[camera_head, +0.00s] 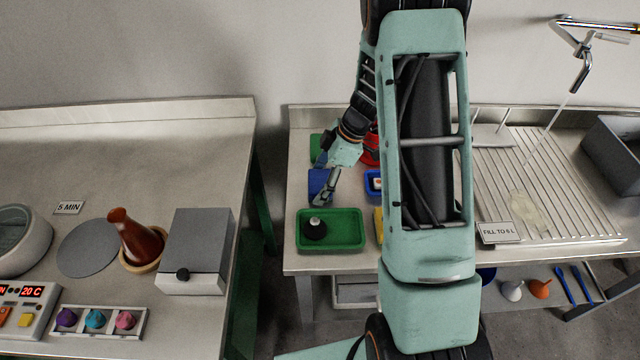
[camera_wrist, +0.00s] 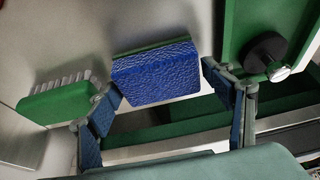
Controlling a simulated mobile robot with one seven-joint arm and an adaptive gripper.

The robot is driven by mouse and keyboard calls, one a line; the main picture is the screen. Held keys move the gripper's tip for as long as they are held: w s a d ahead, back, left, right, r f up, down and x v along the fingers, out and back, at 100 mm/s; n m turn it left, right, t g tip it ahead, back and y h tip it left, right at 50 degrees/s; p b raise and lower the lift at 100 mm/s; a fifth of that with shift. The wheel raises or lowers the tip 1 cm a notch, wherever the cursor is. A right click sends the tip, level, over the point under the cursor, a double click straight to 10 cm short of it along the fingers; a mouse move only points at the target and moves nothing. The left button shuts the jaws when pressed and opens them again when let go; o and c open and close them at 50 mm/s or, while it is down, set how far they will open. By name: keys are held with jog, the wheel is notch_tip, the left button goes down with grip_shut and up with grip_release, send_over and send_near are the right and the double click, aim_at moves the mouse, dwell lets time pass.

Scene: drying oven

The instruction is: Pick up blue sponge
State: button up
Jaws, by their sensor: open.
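The blue sponge (camera_wrist: 157,75) has a rough blue face and a thin green layer along its far edge. It lies on the steel worktop, and in the head view it (camera_head: 317,183) shows behind the green tray, partly covered by my fingers. My gripper (camera_wrist: 160,88) is open, with one blue-padded finger on each side of the sponge's near part in the wrist view. No firm hold shows, and I cannot tell whether either finger touches it. In the head view my gripper (camera_head: 325,178) reaches down over the sponge from the right.
A green brush (camera_wrist: 58,97) with pale bristles lies left of the sponge in the wrist view. A green tray (camera_head: 345,214) holds a black round object (camera_head: 314,230). A blue tray (camera_head: 369,184) and a red object (camera_head: 370,150) stand close to the right.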

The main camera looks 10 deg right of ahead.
jog(key=c, duration=0.6)
jog(key=shift+r, duration=0.1)
jog(key=shift+r, duration=0.5)
jog(key=s+d+r+b, duration=0.2)
jog(key=s+d+r, duration=0.6)
jog(key=d+r, duration=0.3)
jog(key=shift+s+r, duration=0.25)
jog(key=shift+r, duration=0.2)
jog(key=shift+o, duration=0.5)
jog(key=shift+d, duration=0.1)
jog(key=c, duration=0.3)
